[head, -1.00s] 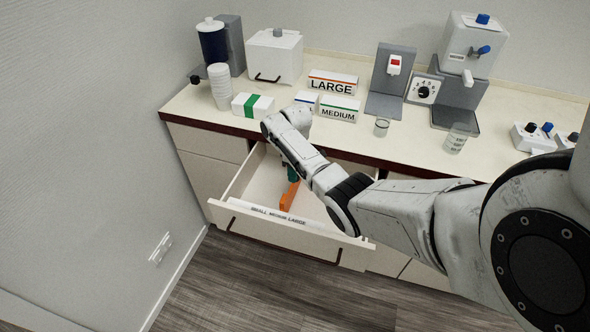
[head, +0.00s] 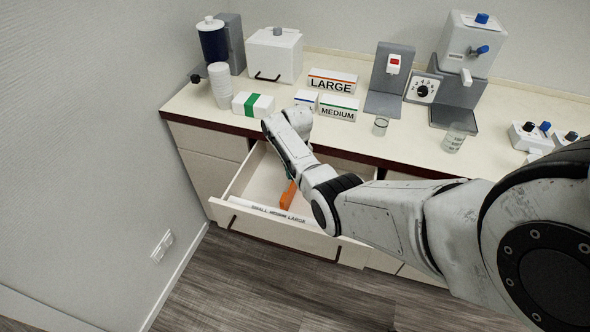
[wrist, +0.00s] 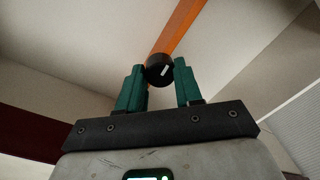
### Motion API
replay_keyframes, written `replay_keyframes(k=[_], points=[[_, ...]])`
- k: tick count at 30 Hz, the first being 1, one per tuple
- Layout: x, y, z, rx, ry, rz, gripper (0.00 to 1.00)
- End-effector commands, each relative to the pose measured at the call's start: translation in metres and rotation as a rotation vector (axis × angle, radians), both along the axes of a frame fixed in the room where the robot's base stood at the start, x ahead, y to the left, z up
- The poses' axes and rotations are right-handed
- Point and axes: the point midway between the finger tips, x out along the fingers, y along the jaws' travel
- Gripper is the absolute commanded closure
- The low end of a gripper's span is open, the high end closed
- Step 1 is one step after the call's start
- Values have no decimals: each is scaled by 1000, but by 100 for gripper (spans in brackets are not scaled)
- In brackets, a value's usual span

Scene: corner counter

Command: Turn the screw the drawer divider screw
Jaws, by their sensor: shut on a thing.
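The drawer (head: 262,179) stands open below the counter, with "SMALL MEDIUM LARGE" lettered along its front edge. An orange divider (head: 288,195) stands inside it; the wrist view shows it as an orange strip (wrist: 183,22) running up to the right. The divider screw is a round black knob (wrist: 159,70) with a short white mark, at the near end of the strip in the wrist view. My gripper (wrist: 160,76) has its green fingers on both sides of the knob, shut on it. In the head view my arm hides the fingers and the knob.
Boxes marked LARGE (head: 332,82) and MEDIUM (head: 338,108) stand on the counter (head: 205,112) above the drawer, beside a green-striped box (head: 253,104). The wall is close on the left.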

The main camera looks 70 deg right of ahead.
Motion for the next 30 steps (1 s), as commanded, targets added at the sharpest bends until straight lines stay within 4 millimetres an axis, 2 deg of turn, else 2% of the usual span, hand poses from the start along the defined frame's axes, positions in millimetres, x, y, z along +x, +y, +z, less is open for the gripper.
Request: replay_keyframes(k=[20, 21, 28, 30], points=[[0, 0, 0, 1, -1, -57, 96], [0, 0, 0, 1, -1, -57, 62], [0, 0, 0, 0, 0, -56, 40], [0, 0, 0, 0, 0, -56, 40]])
